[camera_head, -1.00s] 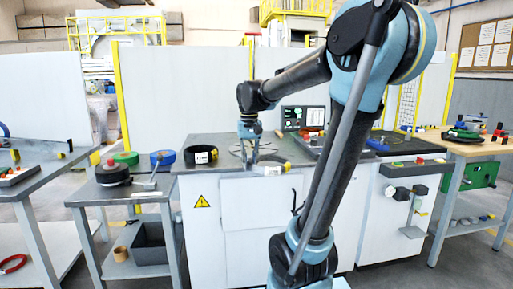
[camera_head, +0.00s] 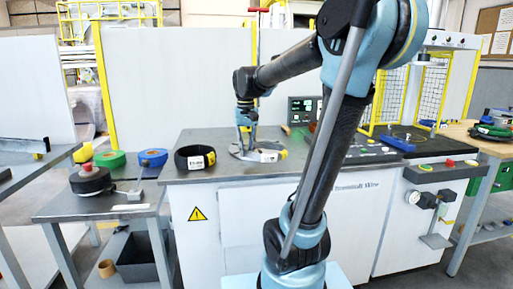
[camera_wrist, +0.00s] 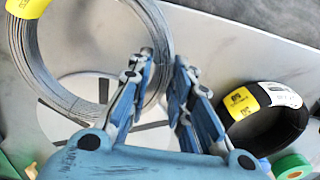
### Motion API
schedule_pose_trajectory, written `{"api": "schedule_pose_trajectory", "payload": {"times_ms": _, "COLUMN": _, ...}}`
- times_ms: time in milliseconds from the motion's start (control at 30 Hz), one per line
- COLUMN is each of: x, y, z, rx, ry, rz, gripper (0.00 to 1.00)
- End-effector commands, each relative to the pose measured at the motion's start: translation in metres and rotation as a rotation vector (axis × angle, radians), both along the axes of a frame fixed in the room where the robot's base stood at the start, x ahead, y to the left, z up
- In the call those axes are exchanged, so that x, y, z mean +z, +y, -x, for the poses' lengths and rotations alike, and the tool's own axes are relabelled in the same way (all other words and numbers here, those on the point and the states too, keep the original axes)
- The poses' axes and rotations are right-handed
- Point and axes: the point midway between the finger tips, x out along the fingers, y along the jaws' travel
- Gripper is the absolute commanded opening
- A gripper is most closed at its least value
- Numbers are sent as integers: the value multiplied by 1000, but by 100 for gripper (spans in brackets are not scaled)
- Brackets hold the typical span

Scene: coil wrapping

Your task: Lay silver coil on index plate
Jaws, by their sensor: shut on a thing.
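The silver coil (camera_wrist: 45,75), a wire ring with a yellow label, fills the upper left of the wrist view. In the head view the silver coil (camera_head: 268,156) shows with its yellow label at the right. My gripper (camera_wrist: 160,62) is shut on the coil's near rim, with one finger on each side of it; it also shows in the head view (camera_head: 248,143). The index plate (camera_wrist: 82,92), a pale disc with dark slots, lies under and beyond the coil's rim, off-centre from it. I cannot tell whether the coil touches the plate.
A black coil with a yellow and white label (camera_head: 195,158) lies left of the plate; it also shows in the wrist view (camera_wrist: 268,128). Green (camera_head: 110,158) and blue (camera_head: 152,157) rolls stand on the left side table. A control screen (camera_head: 303,110) stands behind.

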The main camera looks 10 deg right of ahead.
Motion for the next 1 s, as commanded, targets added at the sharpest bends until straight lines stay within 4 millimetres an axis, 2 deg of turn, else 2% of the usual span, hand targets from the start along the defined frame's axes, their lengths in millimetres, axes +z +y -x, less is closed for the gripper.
{"api": "schedule_pose_trajectory", "payload": {"times_ms": 133, "x": 0, "y": -3, "z": -7, "rx": -4, "ry": 0, "rz": 0, "gripper": 0}}
{"api": "schedule_pose_trajectory", "payload": {"times_ms": 267, "x": 0, "y": -5, "z": -23, "rx": -8, "ry": 0, "rz": 0, "gripper": 0}}
{"api": "schedule_pose_trajectory", "payload": {"times_ms": 1000, "x": 0, "y": -6, "z": -136, "rx": -10, "ry": 0, "rz": 0, "gripper": 0}}
